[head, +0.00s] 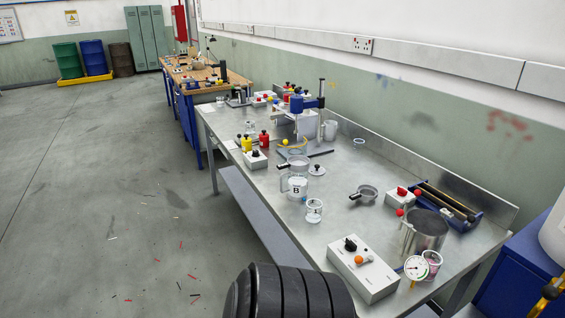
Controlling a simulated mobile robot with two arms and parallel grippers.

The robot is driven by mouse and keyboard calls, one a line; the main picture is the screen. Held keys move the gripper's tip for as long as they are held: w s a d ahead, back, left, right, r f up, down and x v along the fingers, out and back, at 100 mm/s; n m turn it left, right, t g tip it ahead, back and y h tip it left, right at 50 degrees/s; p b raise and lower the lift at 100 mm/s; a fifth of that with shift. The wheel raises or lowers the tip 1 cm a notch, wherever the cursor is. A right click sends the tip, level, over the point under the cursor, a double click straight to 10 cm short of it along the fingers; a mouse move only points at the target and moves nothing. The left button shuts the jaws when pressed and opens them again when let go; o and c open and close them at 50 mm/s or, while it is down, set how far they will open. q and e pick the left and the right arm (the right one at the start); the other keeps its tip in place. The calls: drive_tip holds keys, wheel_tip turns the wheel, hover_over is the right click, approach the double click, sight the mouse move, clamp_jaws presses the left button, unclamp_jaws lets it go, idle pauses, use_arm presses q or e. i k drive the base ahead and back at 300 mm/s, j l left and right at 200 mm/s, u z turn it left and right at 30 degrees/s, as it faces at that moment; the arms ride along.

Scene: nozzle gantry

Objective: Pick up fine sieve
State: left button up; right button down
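A small round metal sieve-like pan (368,191) with a short dark handle lies on the metal bench, right of the jug marked B (297,188). A second round, shallow piece (298,161) with a dark handle pointing left sits at the top of that jug. I cannot tell which of the two is the fine sieve; the mesh is too small to make out. Neither of my grippers is in view, and no gripper shows at either piece.
A clear cup (314,210), a grey control box (362,268), a large metal pot (423,232) and a dial gauge (416,267) stand near the bench's front. A blue tray (460,217) lies at the right. Open floor (120,190) lies left.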

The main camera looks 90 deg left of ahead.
sight(305, 158)
drive_tip(key=u, duration=2.7)
drive_tip(key=i+u, duration=0.65)
drive_tip(key=k+l, duration=0.05)
